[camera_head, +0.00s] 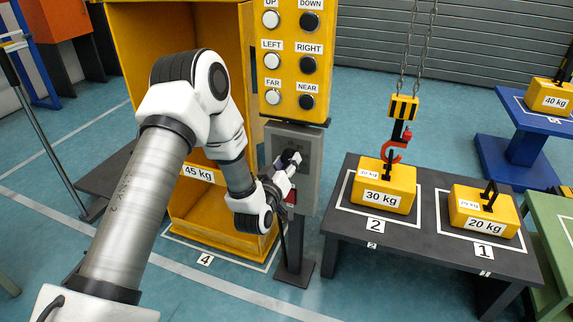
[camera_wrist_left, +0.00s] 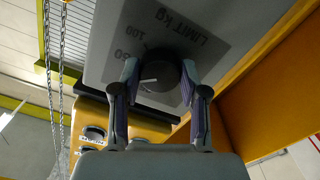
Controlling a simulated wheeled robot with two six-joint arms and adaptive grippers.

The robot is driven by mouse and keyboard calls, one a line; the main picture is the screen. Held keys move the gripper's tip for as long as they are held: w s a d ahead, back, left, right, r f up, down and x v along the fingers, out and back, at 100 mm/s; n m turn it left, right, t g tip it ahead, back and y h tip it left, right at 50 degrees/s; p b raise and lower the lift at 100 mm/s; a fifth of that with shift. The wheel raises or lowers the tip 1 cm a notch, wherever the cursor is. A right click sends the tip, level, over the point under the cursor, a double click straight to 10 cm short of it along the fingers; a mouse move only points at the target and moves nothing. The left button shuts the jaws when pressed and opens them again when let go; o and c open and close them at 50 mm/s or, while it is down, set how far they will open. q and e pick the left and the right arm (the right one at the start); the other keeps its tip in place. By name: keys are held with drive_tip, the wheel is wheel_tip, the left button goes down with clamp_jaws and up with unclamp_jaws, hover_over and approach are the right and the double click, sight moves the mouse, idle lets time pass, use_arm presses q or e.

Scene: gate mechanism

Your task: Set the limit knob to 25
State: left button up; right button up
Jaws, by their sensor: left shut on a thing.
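The limit knob is a dark round knob (camera_wrist_left: 158,78) on a grey box (camera_head: 308,148) below the yellow button panel. In the left wrist view it sits between my two fingers, with a light pointer line on its face. My right gripper is not in view.
The yellow panel (camera_head: 291,60) has UP, DOWN, LEFT, RIGHT, FAR and NEAR buttons. A red hook (camera_head: 394,150) hangs at the 30 kg block (camera_head: 383,186), beside the 20 kg block (camera_head: 484,212) on a dark table (camera_head: 430,245). A yellow 45 kg bin (camera_head: 215,232) stands behind my left arm.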

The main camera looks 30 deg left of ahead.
use_arm(q)
drive_tip(key=n+b, duration=0.1)
drive_tip(key=n, duration=0.4)
drive_tip(key=shift+n+b, duration=0.3)
drive_tip(key=shift+b, duration=0.1)
drive_tip(key=n+b, duration=0.2)
drive_tip(key=n, duration=0.3)
drive_tip(key=shift+r, duration=0.1)
drive_tip(key=shift+n, duration=0.3)
drive_tip(key=o, duration=1.1)
drive_tip(key=shift+o, duration=0.2)
drive_tip(key=shift+d, duration=0.1)
drive_tip(key=v, duration=1.2)
